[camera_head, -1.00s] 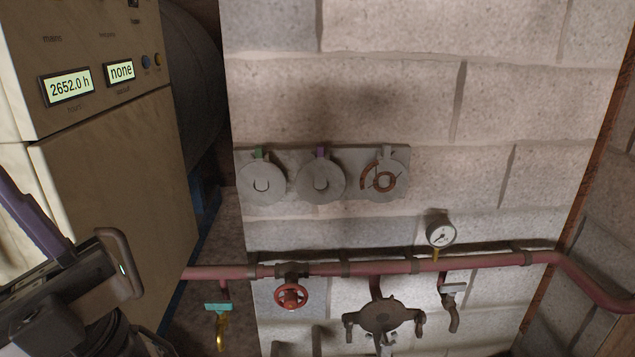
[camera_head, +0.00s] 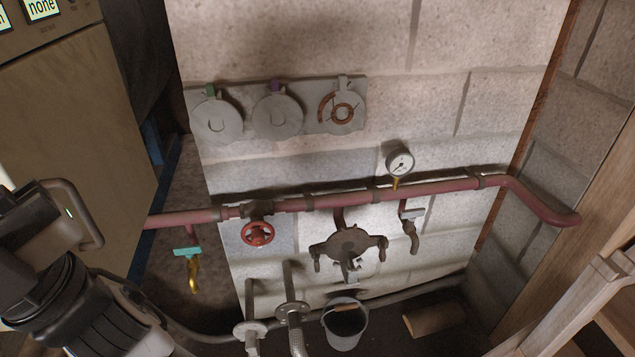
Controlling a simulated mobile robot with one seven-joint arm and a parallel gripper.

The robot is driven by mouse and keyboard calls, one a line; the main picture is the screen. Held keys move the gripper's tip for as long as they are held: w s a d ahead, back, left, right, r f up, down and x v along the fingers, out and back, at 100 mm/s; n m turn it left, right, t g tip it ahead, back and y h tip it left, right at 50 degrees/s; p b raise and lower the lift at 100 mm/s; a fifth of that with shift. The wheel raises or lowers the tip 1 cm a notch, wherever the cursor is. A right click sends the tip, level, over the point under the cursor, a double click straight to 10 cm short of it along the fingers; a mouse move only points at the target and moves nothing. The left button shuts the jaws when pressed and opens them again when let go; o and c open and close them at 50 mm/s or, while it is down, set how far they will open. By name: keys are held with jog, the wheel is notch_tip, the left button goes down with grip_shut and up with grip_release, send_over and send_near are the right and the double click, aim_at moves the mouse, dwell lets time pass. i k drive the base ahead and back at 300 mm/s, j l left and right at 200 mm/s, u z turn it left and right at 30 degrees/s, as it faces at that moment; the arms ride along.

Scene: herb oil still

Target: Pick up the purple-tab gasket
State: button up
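The purple-tab gasket (camera_head: 278,117) is a grey disc with a small purple tab on top. It hangs on a grey wall plate (camera_head: 243,92), between a green-tab gasket (camera_head: 215,121) on the left and a grey-tab disc with a brown ring (camera_head: 342,112) on the right. Part of my arm shows at the lower left, well apart from the gaskets. My gripper's fingers cannot be made out in this view.
A red pipe (camera_head: 320,203) runs along the wall below the plate, with a red handwheel (camera_head: 257,233), a gauge (camera_head: 400,163) and a dark clamped fitting (camera_head: 347,246). A bucket (camera_head: 345,325) stands on the floor. A beige cabinet (camera_head: 75,130) is at left, wooden framing (camera_head: 590,285) at right.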

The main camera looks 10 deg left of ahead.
aim_at(276, 102)
jog(key=i+u, duration=0.25)
jog(key=u, duration=0.15)
jog(key=i+l+u, duration=0.2)
jog(key=u, duration=0.15)
jog(key=i+l+u, duration=0.2)
jog(key=u, duration=0.2)
